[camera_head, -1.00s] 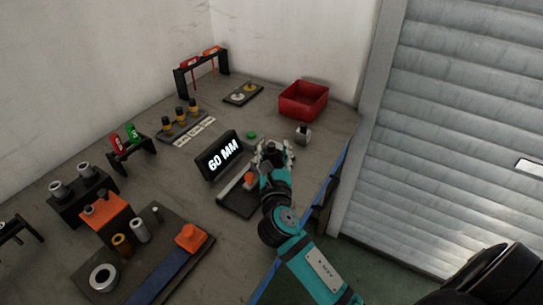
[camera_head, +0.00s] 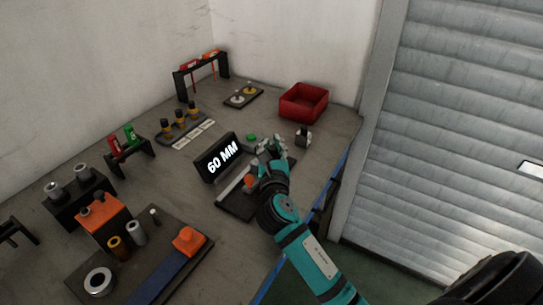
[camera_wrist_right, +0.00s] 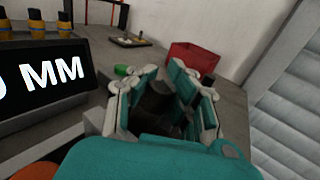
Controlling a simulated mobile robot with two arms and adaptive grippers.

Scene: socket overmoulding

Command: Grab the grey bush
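Several grey bush-like parts are in the head view, and I cannot tell which one is meant. Two grey bushes (camera_head: 54,190) stand in a black stand at the left. A grey cylinder (camera_head: 137,233) stands on the dark board, near a thick grey ring (camera_head: 98,281). A small grey and dark part (camera_head: 303,136) sits alone before the red bin. My right gripper (camera_head: 272,145) is right of the 60 MM display, away from the left-hand bushes. In the wrist view its fingers (camera_wrist_right: 163,82) are apart, with a dark shape between them and no clear grip. My left gripper is not in view.
The 60 MM display (camera_head: 219,157) stands left of my right gripper. A red bin (camera_head: 304,103) is at the back, beside a small black tray (camera_head: 258,91). An orange block (camera_head: 104,216) and dark board (camera_head: 197,258) fill the front left. The table's right edge is close to my arm.

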